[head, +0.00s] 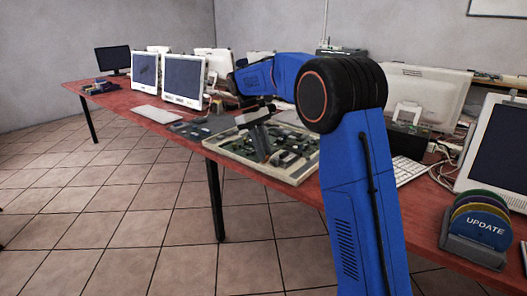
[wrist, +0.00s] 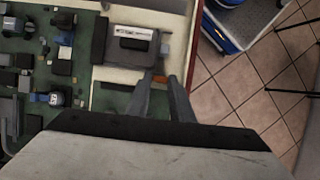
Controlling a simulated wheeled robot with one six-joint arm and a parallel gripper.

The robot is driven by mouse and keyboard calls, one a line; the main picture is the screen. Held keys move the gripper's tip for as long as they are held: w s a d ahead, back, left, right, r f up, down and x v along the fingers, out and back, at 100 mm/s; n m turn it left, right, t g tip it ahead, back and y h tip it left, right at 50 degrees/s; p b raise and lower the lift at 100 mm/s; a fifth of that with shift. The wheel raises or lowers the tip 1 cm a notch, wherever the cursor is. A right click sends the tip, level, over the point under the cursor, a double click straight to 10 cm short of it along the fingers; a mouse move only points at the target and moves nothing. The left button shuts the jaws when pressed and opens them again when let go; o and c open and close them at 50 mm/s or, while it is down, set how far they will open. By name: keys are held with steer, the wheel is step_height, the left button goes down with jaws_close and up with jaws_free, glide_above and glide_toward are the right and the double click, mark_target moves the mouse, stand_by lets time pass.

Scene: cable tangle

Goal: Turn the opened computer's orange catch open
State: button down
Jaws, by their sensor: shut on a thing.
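The opened computer (head: 226,158) lies flat on the red table, its green board and chips exposed. In the wrist view its pale casing (wrist: 118,72) shows beside the green board. The small orange catch (wrist: 160,79) sits just below a dark drive with a white label (wrist: 132,38), near the casing's edge. My gripper (wrist: 161,84) has its two grey fingers on either side of the catch, closed on it. The fingers hide part of the catch. In the head view my gripper (head: 262,152) reaches down onto the computer, and the catch cannot be made out there.
Monitors (head: 184,78) and a keyboard (head: 159,115) stand left on the red table (head: 115,98). A large monitor (head: 425,92) and a disc rack marked UPDATE (head: 478,240) are on the right. Tiled floor (wrist: 240,75) lies beyond the table edge.

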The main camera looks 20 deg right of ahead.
stand_by(0.3)
steer(key=c, duration=1.6)
jaws_free()
steer(key=shift+o, duration=0.2)
steer(key=shift+r, duration=0.1)
